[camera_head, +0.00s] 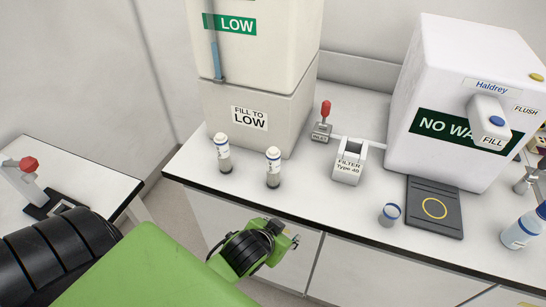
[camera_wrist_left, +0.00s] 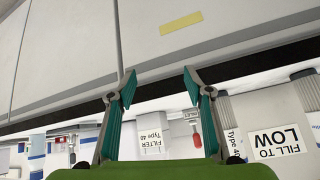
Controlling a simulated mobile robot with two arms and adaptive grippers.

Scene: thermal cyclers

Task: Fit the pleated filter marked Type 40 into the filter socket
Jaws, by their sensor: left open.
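Two upright white-capped filter cartridges stand on the bench in the head view, a left one (camera_head: 222,153) and a right one (camera_head: 273,167); their marks are too small to read there. In the left wrist view a cartridge beside the fingers reads Type 40 (camera_wrist_left: 231,140); by its place between socket and LOW sign it appears to be the right one. The filter socket (camera_head: 348,165), labelled FILTER Type 40, stands to their right; its open cradle looks empty. My left gripper (camera_head: 287,241) is open and empty, in front of the bench edge; its spread fingers show in the wrist view (camera_wrist_left: 160,78). My right gripper is out of view.
Behind the cartridges stands a tall tank (camera_head: 255,115) marked LOW. A red-handled inlet valve (camera_head: 323,122) is beside the socket. A white Haldrey machine (camera_head: 450,100), dark pad (camera_head: 435,222), small cup (camera_head: 389,214) and bottle (camera_head: 522,231) are to the right. The front bench strip is clear.

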